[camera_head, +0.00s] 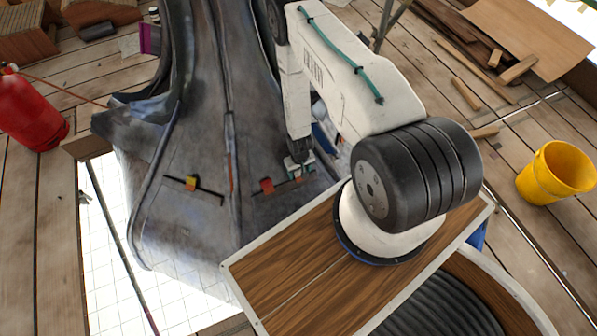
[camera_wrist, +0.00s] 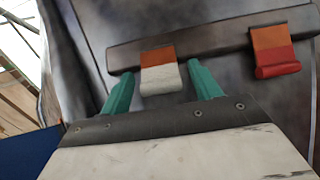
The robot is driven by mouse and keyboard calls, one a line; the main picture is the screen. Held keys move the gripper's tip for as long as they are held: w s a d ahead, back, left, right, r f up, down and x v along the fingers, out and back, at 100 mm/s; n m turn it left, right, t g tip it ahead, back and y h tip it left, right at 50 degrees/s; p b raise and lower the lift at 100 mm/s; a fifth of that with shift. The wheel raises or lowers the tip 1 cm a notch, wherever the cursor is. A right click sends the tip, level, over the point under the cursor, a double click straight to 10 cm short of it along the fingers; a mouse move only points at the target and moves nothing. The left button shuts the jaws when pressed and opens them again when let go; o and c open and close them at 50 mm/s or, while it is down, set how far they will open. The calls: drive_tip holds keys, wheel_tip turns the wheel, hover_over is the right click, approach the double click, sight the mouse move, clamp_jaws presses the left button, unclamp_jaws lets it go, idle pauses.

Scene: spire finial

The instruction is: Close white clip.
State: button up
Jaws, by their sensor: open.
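The white clip (camera_wrist: 161,78) has an orange upper part and a white lower part, and sits on a dark bar (camera_wrist: 220,40) in the wrist view. My gripper (camera_wrist: 162,76) is open, with one teal finger on each side of the clip and a narrow gap showing beside it. In the head view my gripper (camera_head: 298,166) is down at the right end of the bar on the grey finial (camera_head: 205,215) and largely hides the white clip. I cannot tell whether the clip's flap is fully down.
A red-and-orange clip (camera_wrist: 274,52) sits right of the white one on the same bar; it also shows in the head view (camera_head: 267,186). A yellow-and-orange clip (camera_head: 191,183) is on another bar. A yellow bucket (camera_head: 556,172) and a red extinguisher (camera_head: 28,112) stand farther away.

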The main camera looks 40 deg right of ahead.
drive_tip(key=c, duration=1)
drive_tip(key=shift+w+d+f+g+y, duration=0.1)
drive_tip(key=shift+w+f+g+y, duration=0.15)
drive_tip(key=shift+g, duration=0.55)
drive_tip(key=shift+w+f+g+y, duration=0.1)
drive_tip(key=shift+w+g, duration=0.25)
drive_tip(key=shift+g, duration=0.45)
drive_tip(key=o, duration=1)
drive_tip(key=v, duration=0.7)
drive_tip(key=shift+r, duration=0.4)
drive_tip(key=shift+w, duration=0.1)
